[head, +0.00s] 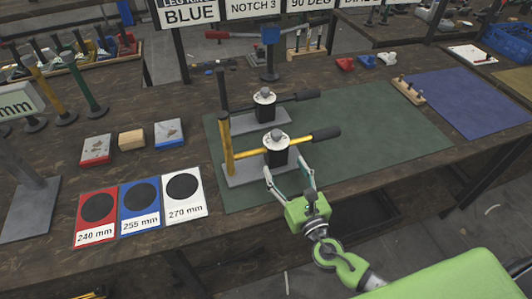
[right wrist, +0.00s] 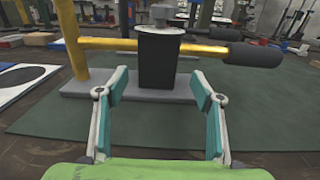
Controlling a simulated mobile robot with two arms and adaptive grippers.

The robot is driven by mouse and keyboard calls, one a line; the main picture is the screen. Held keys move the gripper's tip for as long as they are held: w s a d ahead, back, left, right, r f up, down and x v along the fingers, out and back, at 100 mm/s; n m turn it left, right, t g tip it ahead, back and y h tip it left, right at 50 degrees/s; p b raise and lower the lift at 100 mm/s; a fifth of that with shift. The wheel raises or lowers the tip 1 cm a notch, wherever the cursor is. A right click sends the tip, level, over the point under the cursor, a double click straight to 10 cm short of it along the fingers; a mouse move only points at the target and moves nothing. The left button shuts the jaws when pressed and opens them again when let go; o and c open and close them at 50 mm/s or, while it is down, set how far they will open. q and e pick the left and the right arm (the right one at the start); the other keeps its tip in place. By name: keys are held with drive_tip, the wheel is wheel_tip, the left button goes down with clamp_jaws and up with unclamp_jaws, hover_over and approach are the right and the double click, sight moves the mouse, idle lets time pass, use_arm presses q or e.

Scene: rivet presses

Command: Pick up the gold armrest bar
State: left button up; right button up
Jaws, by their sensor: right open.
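The gold armrest bar (head: 303,139) lies level across the black block (head: 278,156) of the front press, with a black grip on its right end. In the right wrist view the gold bar (right wrist: 110,44) crosses behind the fingertips, and its black grip (right wrist: 255,54) points right. A grey knob sits on top of the block. My right gripper (head: 286,170) is open and empty, just in front of the block and below the bar. In the right wrist view its fingers (right wrist: 158,88) stand either side of the block's lower part. My left gripper is not in view.
A gold upright post (head: 227,145) stands at the bar's left end. A second press with a dark bar (head: 291,99) stands behind. Red, blue and white cards (head: 140,225) lie left. The green mat (head: 385,140) is clear to the right.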

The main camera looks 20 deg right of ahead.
sight(279, 159)
drive_tip(key=w, duration=0.1)
drive_tip(key=w+p, duration=0.1)
drive_tip(key=w, duration=0.2)
drive_tip(key=shift+w+a+r, duration=0.1)
drive_tip(key=shift+a+r, duration=0.15)
drive_tip(key=shift+a, duration=0.05)
drive_tip(key=shift+w+f, duration=0.1)
drive_tip(key=shift+w, duration=0.45)
drive_tip(key=c, duration=1.6)
